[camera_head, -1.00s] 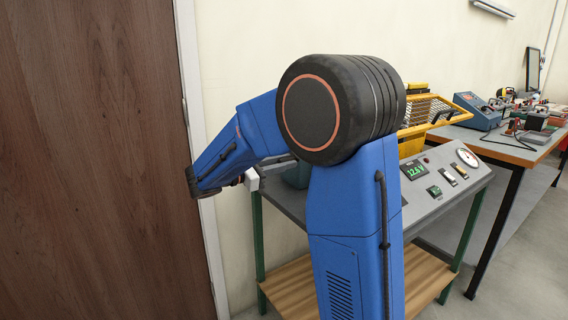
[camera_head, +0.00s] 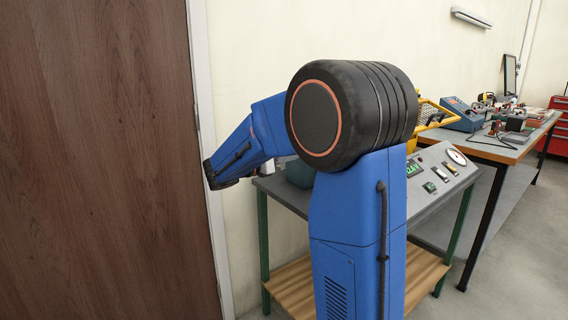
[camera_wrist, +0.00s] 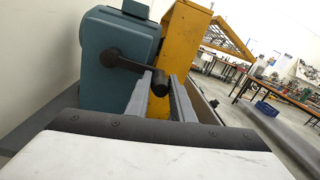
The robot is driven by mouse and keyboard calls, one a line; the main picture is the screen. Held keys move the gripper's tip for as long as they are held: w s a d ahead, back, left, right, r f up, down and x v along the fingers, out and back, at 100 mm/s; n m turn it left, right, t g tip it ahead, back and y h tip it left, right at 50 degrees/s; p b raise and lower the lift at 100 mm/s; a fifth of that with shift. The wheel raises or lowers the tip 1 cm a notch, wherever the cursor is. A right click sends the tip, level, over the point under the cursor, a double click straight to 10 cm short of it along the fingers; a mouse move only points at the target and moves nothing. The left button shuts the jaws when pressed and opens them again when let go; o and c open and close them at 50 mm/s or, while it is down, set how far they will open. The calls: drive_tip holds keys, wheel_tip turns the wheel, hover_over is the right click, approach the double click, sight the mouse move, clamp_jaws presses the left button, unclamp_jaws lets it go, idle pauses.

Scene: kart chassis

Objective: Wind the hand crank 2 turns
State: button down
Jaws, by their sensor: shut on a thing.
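In the wrist view, the hand crank (camera_wrist: 128,64) is a dark arm running from a hub on a teal housing (camera_wrist: 97,73) to a dark round handle. The crank arm slopes down to the right. My gripper (camera_wrist: 161,80) has its two grey fingers on either side of the handle (camera_wrist: 160,85) and is shut on it. In the head view, my blue arm hides the crank and most of the gripper. A part of the teal housing (camera_head: 299,174) shows behind my arm on the grey bench.
A yellow upright (camera_wrist: 183,42) stands right beside the housing. The bench has a sloped panel (camera_head: 437,178) with a green display and a dial. A brown door (camera_head: 100,160) is close on the left. A cluttered workbench (camera_head: 500,145) stands at the right.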

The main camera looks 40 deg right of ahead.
wheel_tip(320, 180, up, 2)
drive_tip(key=n, duration=0.3)
drive_tip(key=shift+w+r, duration=0.1)
drive_tip(key=shift+r, duration=0.05)
drive_tip(key=r+n, duration=0.2)
drive_tip(key=shift+w+n, duration=0.3)
drive_tip(key=shift+n, duration=0.1)
drive_tip(key=w+r+n+t, duration=0.1)
drive_tip(key=w+r+n, duration=0.3)
drive_tip(key=w, duration=0.4)
drive_tip(key=shift+a+r+n, duration=0.15)
drive_tip(key=shift+r+n, duration=0.15)
drive_tip(key=shift+n, duration=0.5)
drive_tip(key=shift+f, duration=0.15)
drive_tip(key=c, duration=1.6)
unclamp_jaws()
drive_tip(key=shift+c, duration=0.2)
drive_tip(key=shift+o, duration=0.5)
